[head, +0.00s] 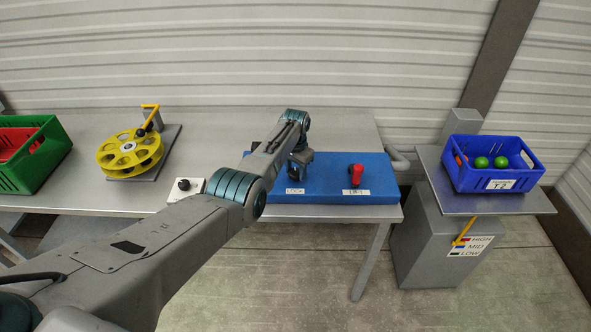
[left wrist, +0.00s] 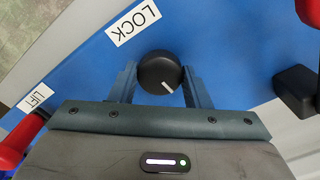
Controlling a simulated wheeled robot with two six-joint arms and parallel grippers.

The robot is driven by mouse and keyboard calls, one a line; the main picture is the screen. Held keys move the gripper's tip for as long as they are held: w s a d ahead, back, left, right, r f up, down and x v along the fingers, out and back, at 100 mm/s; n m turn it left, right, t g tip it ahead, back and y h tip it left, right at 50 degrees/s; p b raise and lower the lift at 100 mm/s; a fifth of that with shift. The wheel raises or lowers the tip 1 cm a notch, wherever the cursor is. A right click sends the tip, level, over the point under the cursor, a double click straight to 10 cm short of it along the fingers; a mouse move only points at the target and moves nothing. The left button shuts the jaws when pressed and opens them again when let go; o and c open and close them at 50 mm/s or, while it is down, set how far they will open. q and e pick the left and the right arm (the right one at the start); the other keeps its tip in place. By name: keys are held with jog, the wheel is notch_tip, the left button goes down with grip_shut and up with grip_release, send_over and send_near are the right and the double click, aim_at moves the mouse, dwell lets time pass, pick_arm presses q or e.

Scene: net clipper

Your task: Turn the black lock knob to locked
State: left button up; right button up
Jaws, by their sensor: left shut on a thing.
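The black lock knob (left wrist: 159,71) sits on the blue panel beside the white LOCK label (left wrist: 133,22) in the left wrist view. A white pointer line on its top points toward the lower right of that view. My left gripper (left wrist: 160,80) is shut on the knob, with one finger on each side of it. In the head view, my left gripper (head: 299,163) is over the left part of the blue panel (head: 330,184), behind the LOCK label (head: 295,191). It hides the knob there. My right gripper is not in view.
A red lift handle (head: 356,172) stands right of my gripper on the panel. A yellow reel (head: 130,152), a green crate (head: 42,165) and a small black knob (head: 184,184) are to the left. A blue crate (head: 500,178) with green balls stands right.

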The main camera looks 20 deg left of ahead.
aim_at(296, 171)
pick_arm(q)
jog(key=shift+r+m, duration=0.1)
jog(key=shift+m, duration=0.6)
jog(key=o, duration=1)
jog(key=shift+c, duration=0.2)
jog(key=shift+r, duration=0.45)
notch_tip(296, 171, up, 10)
jog(key=b, duration=0.1)
jog(key=shift+f, duration=0.1)
